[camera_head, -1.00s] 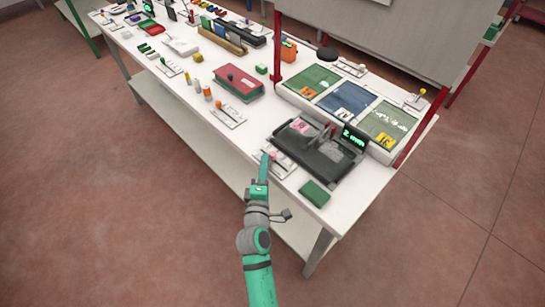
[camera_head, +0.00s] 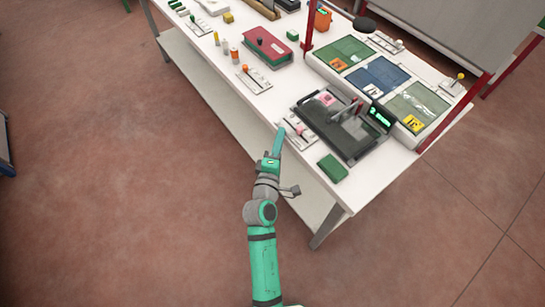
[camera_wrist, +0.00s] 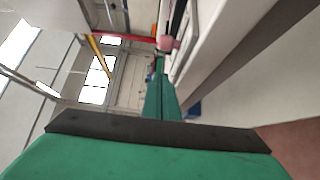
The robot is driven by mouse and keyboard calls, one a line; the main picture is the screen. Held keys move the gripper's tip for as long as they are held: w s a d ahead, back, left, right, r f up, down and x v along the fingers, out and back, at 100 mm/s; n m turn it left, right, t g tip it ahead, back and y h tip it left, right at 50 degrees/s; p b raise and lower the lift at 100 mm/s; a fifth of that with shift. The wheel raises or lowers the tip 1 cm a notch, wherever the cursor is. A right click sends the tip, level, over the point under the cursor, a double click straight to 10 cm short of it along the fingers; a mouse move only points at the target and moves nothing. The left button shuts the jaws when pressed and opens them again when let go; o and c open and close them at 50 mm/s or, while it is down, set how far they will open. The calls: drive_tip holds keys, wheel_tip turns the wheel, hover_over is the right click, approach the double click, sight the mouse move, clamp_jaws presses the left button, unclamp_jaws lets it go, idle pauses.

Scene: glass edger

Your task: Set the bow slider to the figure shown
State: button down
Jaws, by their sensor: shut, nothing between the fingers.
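A slider panel with a pink knob (camera_head: 300,131) lies along the table's front edge, left of a dark tray-like machine (camera_head: 345,140). That machine has a pink label (camera_head: 325,98) and a green-lit display (camera_head: 380,116); its figure is too small to read surely. My gripper (camera_head: 281,130) is shut and empty, its fingertips at the panel's left end, just left of the knob. In the wrist view the shut green fingers (camera_wrist: 160,75) point toward the pink knob (camera_wrist: 167,42). Whether they touch the panel or knob I cannot tell.
A green block (camera_head: 332,168) lies at the table's near corner. Another slider with an orange knob (camera_head: 245,69) and a red box (camera_head: 270,47) stand farther left. Framed green and blue panels (camera_head: 378,76) are behind the machine. Floor in front is clear.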

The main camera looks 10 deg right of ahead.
drive_tip(key=a+v, duration=0.1)
drive_tip(key=v, duration=0.9)
drive_tip(key=s+a+f+m+g+y, duration=0.1)
drive_tip(key=s+a+f+m+y, duration=0.2)
drive_tip(key=s, duration=0.5)
drive_tip(key=s+a+f+m+y, duration=0.2)
drive_tip(key=s+a+f, duration=0.15)
drive_tip(key=s, duration=0.35)
drive_tip(key=s+d+r+m+y, duration=0.1)
drive_tip(key=s+r+m, duration=0.3)
drive_tip(key=s+m, duration=0.4)
drive_tip(key=s, duration=0.6)
drive_tip(key=shift+m, duration=0.4)
